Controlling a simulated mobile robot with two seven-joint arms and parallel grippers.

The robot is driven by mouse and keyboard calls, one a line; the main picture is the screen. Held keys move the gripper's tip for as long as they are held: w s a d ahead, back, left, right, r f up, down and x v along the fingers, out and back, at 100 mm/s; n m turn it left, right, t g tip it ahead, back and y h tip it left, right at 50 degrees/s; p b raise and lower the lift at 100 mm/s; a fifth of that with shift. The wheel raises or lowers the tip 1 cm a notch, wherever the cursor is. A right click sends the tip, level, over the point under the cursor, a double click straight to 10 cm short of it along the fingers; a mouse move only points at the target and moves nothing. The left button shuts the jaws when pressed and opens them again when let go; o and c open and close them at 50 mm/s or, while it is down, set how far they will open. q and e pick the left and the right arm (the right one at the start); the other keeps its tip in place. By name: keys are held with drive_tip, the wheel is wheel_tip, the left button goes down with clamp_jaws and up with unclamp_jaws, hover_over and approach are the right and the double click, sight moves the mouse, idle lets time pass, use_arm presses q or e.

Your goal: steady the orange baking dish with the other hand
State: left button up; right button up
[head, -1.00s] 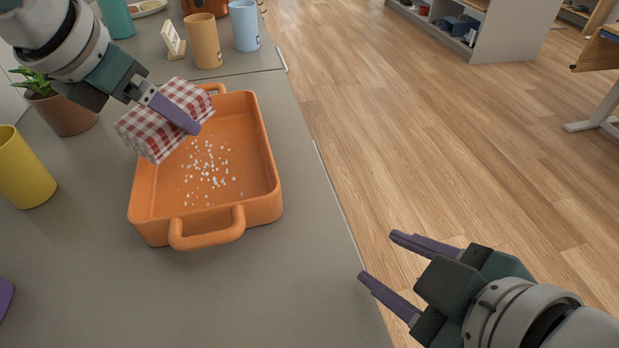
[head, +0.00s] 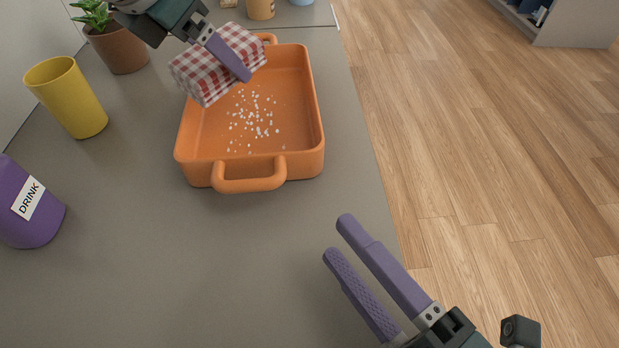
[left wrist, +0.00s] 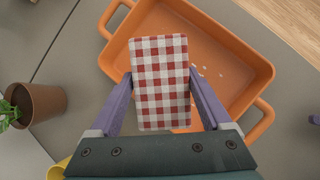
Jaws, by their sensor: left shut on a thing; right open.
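The orange baking dish (head: 308,118) sits on the grey counter with white crumbs spread on its floor and a loop handle at each end. My left gripper (head: 228,66) is shut on a red-and-white checked cloth (head: 207,78) over the dish's far left part. The left wrist view shows the cloth (left wrist: 160,85) between both fingers, above the dish (left wrist: 228,40). My right gripper (head: 338,238) is open and empty, to the right of and nearer than the dish's near handle (head: 250,184), apart from it.
A yellow cup (head: 68,98) and a purple container labelled DRINK (head: 30,205) stand left of the dish. A potted plant (head: 118,45) stands behind the yellow cup. The counter (head: 190,275) in front of the dish is clear; its right edge drops to a wooden floor (head: 480,170).

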drive_tip(key=x, duration=1.1)
clamp_jaws()
drive_tip(key=shift+d+f, duration=0.1)
drive_tip(key=shift+f, duration=0.15)
idle(1.2)
drive_tip(key=c, duration=0.6)
unclamp_jaws()
drive_tip(key=shift+c, duration=0.2)
clamp_jaws()
